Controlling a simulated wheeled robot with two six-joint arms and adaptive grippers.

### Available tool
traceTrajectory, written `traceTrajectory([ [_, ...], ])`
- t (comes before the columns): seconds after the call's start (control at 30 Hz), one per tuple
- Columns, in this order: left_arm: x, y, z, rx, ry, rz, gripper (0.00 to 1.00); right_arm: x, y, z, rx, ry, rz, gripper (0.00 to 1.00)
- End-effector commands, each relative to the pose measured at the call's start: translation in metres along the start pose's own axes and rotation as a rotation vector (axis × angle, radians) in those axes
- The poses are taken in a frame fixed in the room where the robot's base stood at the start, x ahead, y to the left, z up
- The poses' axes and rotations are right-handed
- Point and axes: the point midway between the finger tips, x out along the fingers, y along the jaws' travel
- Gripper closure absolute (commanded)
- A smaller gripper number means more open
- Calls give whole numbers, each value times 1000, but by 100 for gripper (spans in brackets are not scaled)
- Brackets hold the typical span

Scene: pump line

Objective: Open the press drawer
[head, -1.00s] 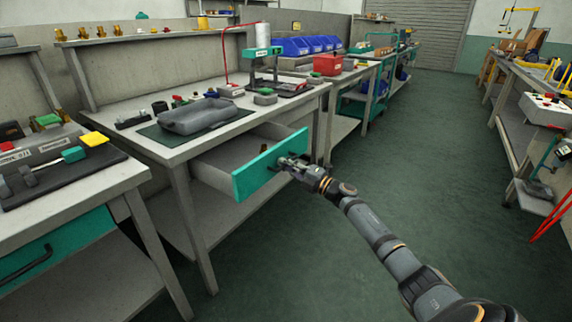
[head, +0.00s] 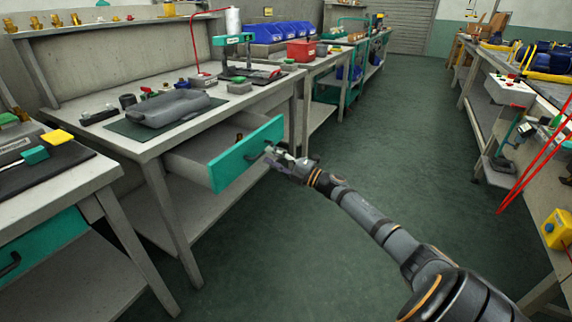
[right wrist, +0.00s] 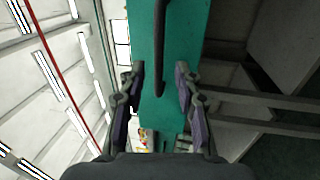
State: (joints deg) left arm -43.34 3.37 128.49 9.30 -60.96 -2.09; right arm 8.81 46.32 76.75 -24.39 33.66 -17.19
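The press drawer (head: 247,153) has a teal front and stands pulled out from under the workbench that carries the small press (head: 232,48). A small brownish item (head: 239,137) shows inside it. My right gripper (head: 272,157) is just in front of the drawer front. In the right wrist view its two fingers (right wrist: 160,88) are apart, one on each side of the dark bar handle (right wrist: 160,50), with a gap on both sides. The handle's far end runs out of that view. My left gripper is not in view.
The workbench (head: 80,112) holds a grey casing (head: 168,107) on a dark mat. Another bench with a teal drawer (head: 40,243) stands at the near left. The green floor (head: 330,250) is clear in the aisle. A bench with red-cabled equipment lines the right.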

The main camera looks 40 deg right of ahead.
Motion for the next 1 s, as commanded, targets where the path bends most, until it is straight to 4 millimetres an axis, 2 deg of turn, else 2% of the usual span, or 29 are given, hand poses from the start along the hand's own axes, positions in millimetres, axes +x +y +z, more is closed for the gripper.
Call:
traceTrajectory([
  [0.03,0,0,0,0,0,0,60,-12,-2,-1,-2,3,-10,67],
  [0.2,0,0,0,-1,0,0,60,-44,-2,-1,-2,4,-9,67],
  [0.4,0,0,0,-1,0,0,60,-69,-1,-1,-2,6,-6,67],
  [0.6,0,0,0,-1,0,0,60,-79,0,-1,0,2,-1,67],
  [1.0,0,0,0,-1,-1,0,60,-80,0,-1,0,1,0,67],
])
